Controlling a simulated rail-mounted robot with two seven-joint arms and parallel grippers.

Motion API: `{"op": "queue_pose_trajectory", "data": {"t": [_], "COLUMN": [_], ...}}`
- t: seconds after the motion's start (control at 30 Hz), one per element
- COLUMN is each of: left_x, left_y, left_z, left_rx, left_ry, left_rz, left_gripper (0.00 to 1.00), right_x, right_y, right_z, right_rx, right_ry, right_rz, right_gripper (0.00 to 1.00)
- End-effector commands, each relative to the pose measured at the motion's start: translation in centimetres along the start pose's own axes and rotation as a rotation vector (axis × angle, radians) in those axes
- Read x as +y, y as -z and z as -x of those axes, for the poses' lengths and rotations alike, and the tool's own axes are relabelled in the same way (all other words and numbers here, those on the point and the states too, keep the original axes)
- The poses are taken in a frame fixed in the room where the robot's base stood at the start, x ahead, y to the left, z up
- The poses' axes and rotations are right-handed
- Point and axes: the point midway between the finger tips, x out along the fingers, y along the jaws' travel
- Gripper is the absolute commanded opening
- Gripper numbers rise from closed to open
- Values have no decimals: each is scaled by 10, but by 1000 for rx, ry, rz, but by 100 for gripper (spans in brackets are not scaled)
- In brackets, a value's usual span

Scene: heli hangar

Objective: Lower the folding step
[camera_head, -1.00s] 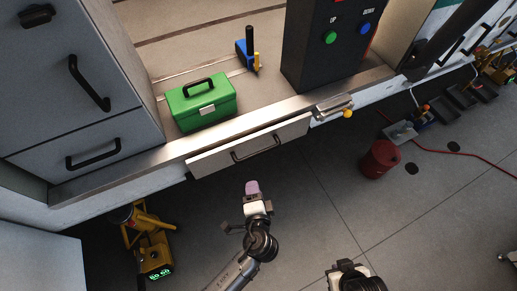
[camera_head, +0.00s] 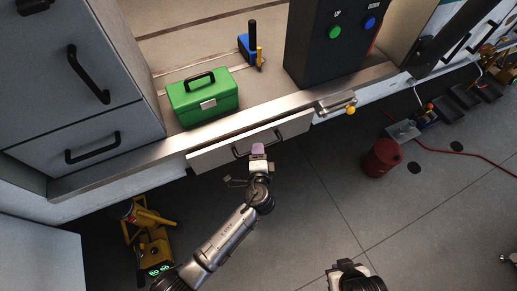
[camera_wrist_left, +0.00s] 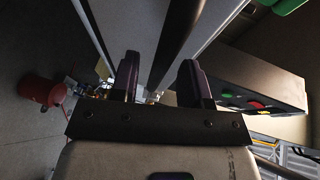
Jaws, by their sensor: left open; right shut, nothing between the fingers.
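The folding step (camera_head: 212,160) is a pale panel with a black bar handle (camera_head: 238,153), folded up under the metal sill. My left gripper (camera_head: 257,149) is at the handle and covers part of it in the head view. In the left wrist view its two fingers (camera_wrist_left: 160,80) are open, and the dark handle bar (camera_wrist_left: 178,40) runs ahead between them. I cannot tell whether they touch it. My right gripper (camera_head: 347,267) is low in the head view, away from the step, over the floor.
A latch with a yellow knob (camera_head: 351,110) sits right of the step. A green toolbox (camera_head: 203,98) stands on the floor above the sill (camera_head: 130,166). A red can (camera_head: 382,158) is at right, yellow equipment (camera_head: 150,240) at lower left. Floor below the step is mostly clear.

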Motion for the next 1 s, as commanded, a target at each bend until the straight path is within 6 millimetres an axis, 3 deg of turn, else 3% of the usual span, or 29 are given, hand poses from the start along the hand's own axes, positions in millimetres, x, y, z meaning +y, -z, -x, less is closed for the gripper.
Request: {"op": "queue_pose_trajectory", "data": {"t": [0.2,0.6,1.0], "left_x": [0,0,0], "left_y": [0,0,0], "left_z": [-16,-19,-19], "left_rx": [-1,-1,-1], "left_ry": [0,-1,-1], "left_rz": [-1,0,0], "left_gripper": [42,41,3], "right_x": [0,0,0], "right_y": [0,0,0], "right_z": [-3,-3,-3], "right_rx": [1,1,1], "right_ry": [0,0,0], "right_rz": [0,0,0], "right_gripper": [0,0,0]}}
